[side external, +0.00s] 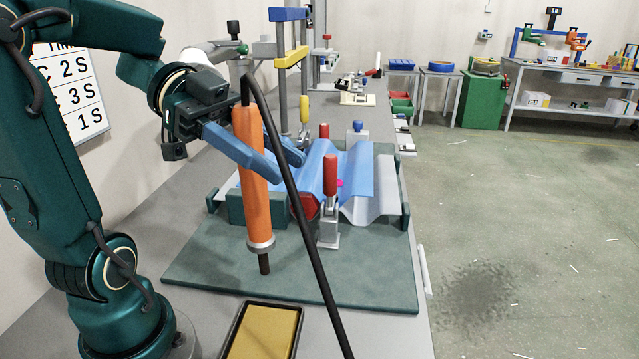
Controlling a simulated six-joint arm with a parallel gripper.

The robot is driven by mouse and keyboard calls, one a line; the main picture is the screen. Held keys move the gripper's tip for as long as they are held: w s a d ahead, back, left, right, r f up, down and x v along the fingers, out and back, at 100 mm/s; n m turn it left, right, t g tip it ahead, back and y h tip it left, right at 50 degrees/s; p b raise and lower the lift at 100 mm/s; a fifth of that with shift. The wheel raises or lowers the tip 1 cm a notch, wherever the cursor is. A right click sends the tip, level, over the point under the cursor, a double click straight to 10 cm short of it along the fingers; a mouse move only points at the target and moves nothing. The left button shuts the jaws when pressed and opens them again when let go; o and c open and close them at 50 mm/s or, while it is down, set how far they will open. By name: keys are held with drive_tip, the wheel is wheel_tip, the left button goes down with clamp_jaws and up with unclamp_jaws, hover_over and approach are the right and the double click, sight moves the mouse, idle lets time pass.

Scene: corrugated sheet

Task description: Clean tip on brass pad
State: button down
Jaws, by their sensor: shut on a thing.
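My gripper (268,160) is shut on an orange tool (248,205) with a dark tip pointing down and a black cable running from its top. The tool is close to upright. Its tip (264,264) is in the air or close over the green board; I cannot tell the exact height. The brass pad (264,334) lies in a black-rimmed tray at the bottom of the picture, nearer the camera than the tip. The tip is apart from the pad. The pad's near end is cut off by the picture edge.
Blue and grey corrugated sheets (352,172) sit in a fixture on the green board (360,272). The black cable (310,245) hangs across the front, right of the pad. A yellow-and-blue post (283,65) stands behind.

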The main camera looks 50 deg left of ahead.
sight(267, 218)
drive_tip(key=shift+s+d, duration=0.1)
idle(0.3)
drive_tip(key=shift+f, duration=4.45)
drive_tip(key=shift+w+a, duration=1.25)
